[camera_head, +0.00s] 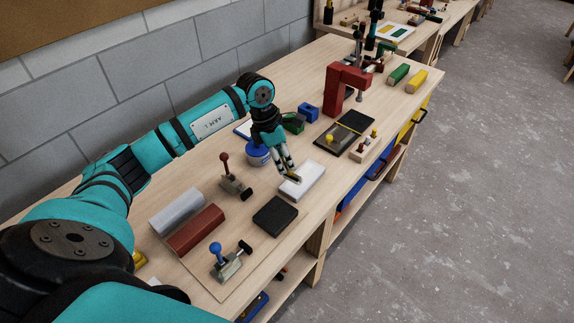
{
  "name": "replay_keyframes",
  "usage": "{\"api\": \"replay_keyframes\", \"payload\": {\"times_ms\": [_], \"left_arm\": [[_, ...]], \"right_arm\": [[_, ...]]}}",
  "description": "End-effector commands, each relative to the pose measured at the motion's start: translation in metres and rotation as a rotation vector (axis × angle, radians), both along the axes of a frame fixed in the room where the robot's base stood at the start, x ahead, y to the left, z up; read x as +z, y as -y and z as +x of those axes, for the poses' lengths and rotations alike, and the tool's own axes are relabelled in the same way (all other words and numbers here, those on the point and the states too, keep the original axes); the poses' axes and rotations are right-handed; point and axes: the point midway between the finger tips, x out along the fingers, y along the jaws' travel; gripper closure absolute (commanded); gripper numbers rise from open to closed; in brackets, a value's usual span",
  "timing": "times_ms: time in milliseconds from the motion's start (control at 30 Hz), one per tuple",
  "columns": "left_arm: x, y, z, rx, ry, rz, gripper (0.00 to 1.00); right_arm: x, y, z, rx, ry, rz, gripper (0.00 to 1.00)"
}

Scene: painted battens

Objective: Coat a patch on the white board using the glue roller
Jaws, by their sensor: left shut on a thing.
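The white board (304,186) lies flat on the workbench, between the blue-and-white tub and the black pad. My left gripper (287,170) reaches down over the board's far left end. It is shut on the glue roller (294,179), of which only a small dark and yellowish part shows at the fingertips. The roller is at or just above the board's top face; I cannot tell if it touches. No glue patch can be made out on the board at this size. My right gripper is not in view.
A blue-and-white tub (257,155) stands beside my left gripper. A red-knobbed clamp (234,179), a black pad (275,216), a blue-knobbed clamp (227,261) and grey and red battens (196,230) lie nearer. A red frame (334,91) stands farther back.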

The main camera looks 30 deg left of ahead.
Motion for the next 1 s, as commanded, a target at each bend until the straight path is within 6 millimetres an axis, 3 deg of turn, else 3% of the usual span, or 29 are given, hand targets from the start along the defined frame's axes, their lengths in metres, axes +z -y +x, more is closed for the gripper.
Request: {"api": "replay_keyframes", "payload": {"times_ms": [300,1000], "left_arm": [[0.027,-0.009,-0.001,0.005,0.001,0.0,1.0],[0.028,-0.009,-0.001,0.005,0.001,0.0,1.0]], "right_arm": [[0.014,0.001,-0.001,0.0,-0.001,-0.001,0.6],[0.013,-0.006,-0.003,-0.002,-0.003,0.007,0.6]]}}
